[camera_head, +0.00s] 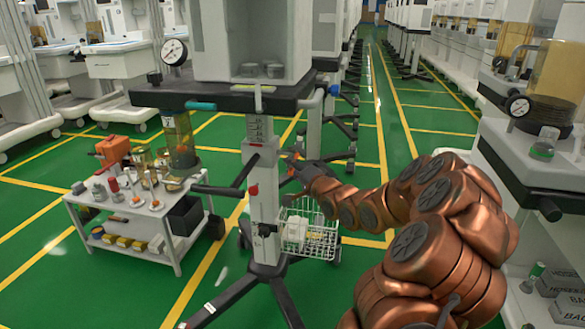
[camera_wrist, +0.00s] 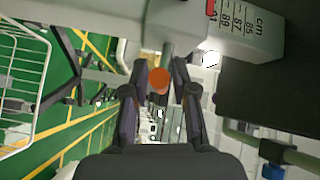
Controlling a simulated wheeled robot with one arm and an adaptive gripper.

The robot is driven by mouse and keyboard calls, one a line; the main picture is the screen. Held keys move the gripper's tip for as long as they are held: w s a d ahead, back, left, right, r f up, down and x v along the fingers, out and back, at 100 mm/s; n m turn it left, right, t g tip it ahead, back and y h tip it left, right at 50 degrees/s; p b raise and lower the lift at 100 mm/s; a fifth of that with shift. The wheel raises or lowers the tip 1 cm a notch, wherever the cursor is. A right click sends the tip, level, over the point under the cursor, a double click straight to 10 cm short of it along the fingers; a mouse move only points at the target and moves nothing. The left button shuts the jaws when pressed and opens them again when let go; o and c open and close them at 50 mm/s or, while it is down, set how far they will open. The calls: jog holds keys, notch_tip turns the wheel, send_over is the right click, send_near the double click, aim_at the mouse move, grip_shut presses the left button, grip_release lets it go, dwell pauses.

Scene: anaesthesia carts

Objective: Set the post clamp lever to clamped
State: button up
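The cart's pale post (camera_head: 262,185) stands upright in the middle of the head view, with a printed cm scale near its top. In the wrist view the scaled post (camera_wrist: 245,28) lies sideways at the upper right. A lever with an orange round end (camera_wrist: 158,80) shows between my fingers; I take it for the post clamp lever, but its setting cannot be told. My gripper (camera_wrist: 160,90) is open around the orange end, with a small gap seen at the right finger. In the head view my gripper (camera_head: 292,163) is just right of the post, small and partly hidden.
A wire basket (camera_head: 308,232) hangs low on the post, under my arm; it also shows in the wrist view (camera_wrist: 20,85). A dark shelf (camera_head: 235,98) overhangs the post. A white trolley (camera_head: 140,215) with bottles stands left. Another cart (camera_head: 535,150) is close on the right.

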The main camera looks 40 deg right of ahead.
grip_shut()
